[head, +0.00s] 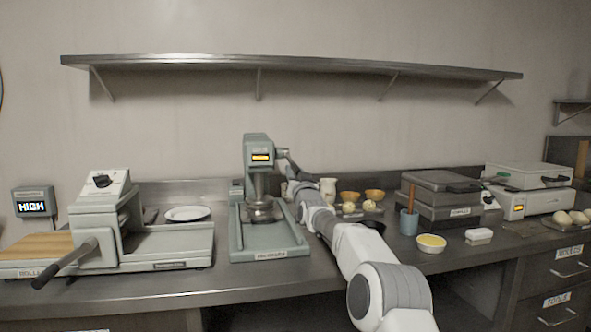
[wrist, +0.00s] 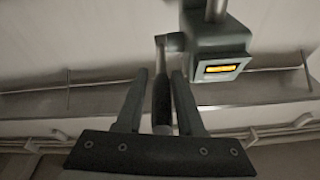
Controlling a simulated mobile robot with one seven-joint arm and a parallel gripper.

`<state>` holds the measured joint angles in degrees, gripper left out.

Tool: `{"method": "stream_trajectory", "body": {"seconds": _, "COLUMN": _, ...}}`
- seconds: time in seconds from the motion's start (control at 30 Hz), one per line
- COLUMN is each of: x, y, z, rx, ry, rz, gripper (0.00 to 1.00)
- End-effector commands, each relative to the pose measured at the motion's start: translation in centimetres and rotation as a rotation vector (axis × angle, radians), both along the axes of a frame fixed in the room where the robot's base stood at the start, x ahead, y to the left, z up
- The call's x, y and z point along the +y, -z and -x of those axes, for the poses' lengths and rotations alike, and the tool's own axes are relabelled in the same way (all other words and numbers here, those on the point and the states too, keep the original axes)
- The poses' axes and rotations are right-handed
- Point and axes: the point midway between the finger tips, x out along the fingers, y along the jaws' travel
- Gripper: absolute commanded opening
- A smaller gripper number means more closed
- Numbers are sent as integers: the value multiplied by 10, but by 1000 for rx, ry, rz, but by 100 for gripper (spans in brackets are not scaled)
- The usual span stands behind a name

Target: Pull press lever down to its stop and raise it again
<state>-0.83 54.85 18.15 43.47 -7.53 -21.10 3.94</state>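The press (head: 257,148) stands at the middle of the counter, a grey-green machine with a lit yellow display on its head. Its lever (head: 281,153) comes out of the right side of the head. The wrist view shows the press head (wrist: 215,45) and the dark lever handle (wrist: 161,95) below its pivot. My gripper (wrist: 160,76) has one finger on each side of the handle, with a narrow gap showing on both sides, so it looks open around it. In the head view my gripper (head: 293,172) is small and partly hidden by my arm.
A roller machine (head: 98,215) with a long handle stands at left, beside a white plate (head: 187,213). To the right are small bowls (head: 374,194), a blue cup (head: 408,222), a yellow-filled bowl (head: 431,243) and a waffle iron (head: 440,190). A shelf (head: 290,64) runs above.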

Motion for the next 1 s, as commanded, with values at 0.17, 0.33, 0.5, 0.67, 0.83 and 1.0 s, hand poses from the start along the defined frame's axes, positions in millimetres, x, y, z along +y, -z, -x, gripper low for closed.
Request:
{"method": "stream_trajectory", "body": {"seconds": 0.17, "x": -1, "y": -4, "z": 1, "rx": -8, "ry": 1, "rz": -2, "gripper": 56}}
{"method": "stream_trajectory", "body": {"seconds": 0.33, "x": -1, "y": -6, "z": 1, "rx": -11, "ry": 1, "rz": -2, "gripper": 56}}
{"method": "stream_trajectory", "body": {"seconds": 0.5, "x": -1, "y": -6, "z": 4, "rx": -12, "ry": 0, "rz": -2, "gripper": 56}}
{"method": "stream_trajectory", "body": {"seconds": 0.67, "x": -3, "y": -4, "z": 13, "rx": -12, "ry": 0, "rz": -2, "gripper": 56}}
{"method": "stream_trajectory", "body": {"seconds": 0.83, "x": -6, "y": 0, "z": 27, "rx": -11, "ry": 1, "rz": -2, "gripper": 56}}
{"method": "stream_trajectory", "body": {"seconds": 1.0, "x": -9, "y": 3, "z": 43, "rx": -11, "ry": 1, "rz": -1, "gripper": 56}}
